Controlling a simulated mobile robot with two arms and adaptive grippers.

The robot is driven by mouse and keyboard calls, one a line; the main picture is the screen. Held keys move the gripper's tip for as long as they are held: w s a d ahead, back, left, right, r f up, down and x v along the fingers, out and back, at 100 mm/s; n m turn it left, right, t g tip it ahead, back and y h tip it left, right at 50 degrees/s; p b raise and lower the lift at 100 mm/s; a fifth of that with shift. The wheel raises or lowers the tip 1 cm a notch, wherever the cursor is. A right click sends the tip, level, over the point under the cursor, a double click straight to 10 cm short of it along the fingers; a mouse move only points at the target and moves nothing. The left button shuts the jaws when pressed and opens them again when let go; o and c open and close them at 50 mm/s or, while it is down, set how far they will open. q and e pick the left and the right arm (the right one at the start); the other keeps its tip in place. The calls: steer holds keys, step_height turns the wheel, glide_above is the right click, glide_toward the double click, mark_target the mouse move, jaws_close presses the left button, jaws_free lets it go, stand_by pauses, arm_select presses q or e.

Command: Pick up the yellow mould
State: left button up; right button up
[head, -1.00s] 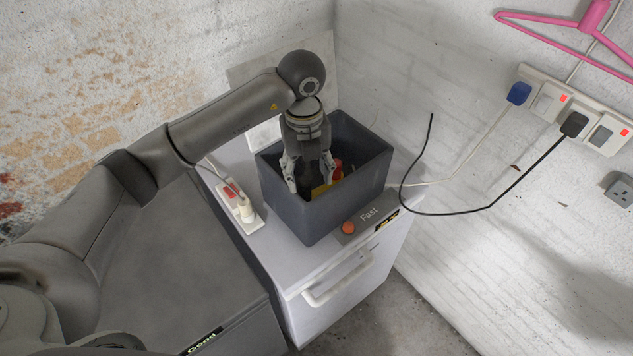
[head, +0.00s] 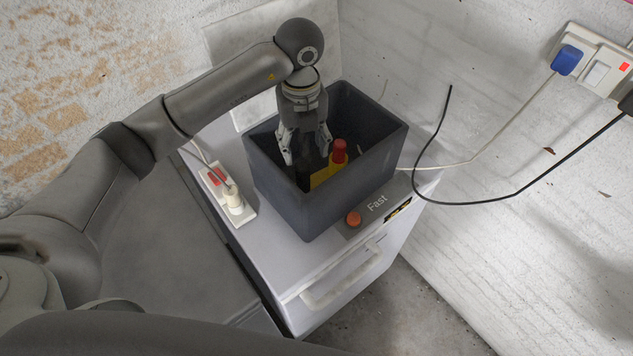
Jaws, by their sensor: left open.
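The yellow mould (head: 321,178) is partly visible inside a dark grey bin (head: 352,203); the bin's near wall hides its lower part. A red-topped object (head: 339,151) stands in the bin against the yellow. My left gripper (head: 306,160) points down into the bin, its fingers apart, just left of and above the yellow piece. I see nothing between the fingers for sure, and a dark shape below them is hard to make out. My right gripper is not in view.
The bin stands on a white cabinet (head: 290,265) in the wall corner. A power strip with a plug (head: 233,199) lies left of the bin. A black cable (head: 480,203) loops to the right.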

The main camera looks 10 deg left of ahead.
mark_target(304, 166)
arm_select(q)
steer(key=shift+w+f+b, duration=0.1)
steer(key=shift+f+b, duration=0.25)
steer(key=shift+f, duration=0.9)
step_height(304, 166, down, 5)
steer(key=shift+r+p, duration=0.1)
steer(key=shift+p, duration=0.6)
steer(key=shift+f+p, duration=0.3)
steer(key=shift+f, duration=0.05)
steer(key=f, duration=0.1)
steer(key=f+p, duration=0.1)
steer(key=f, duration=0.1)
steer(key=shift+s+a+f+p, duration=0.2)
steer(key=shift+s+f+p, duration=0.05)
steer(key=shift+s+p, duration=0.05)
steer(key=shift+f, duration=0.5)
steer(key=shift+w, duration=0.1)
jaws_close()
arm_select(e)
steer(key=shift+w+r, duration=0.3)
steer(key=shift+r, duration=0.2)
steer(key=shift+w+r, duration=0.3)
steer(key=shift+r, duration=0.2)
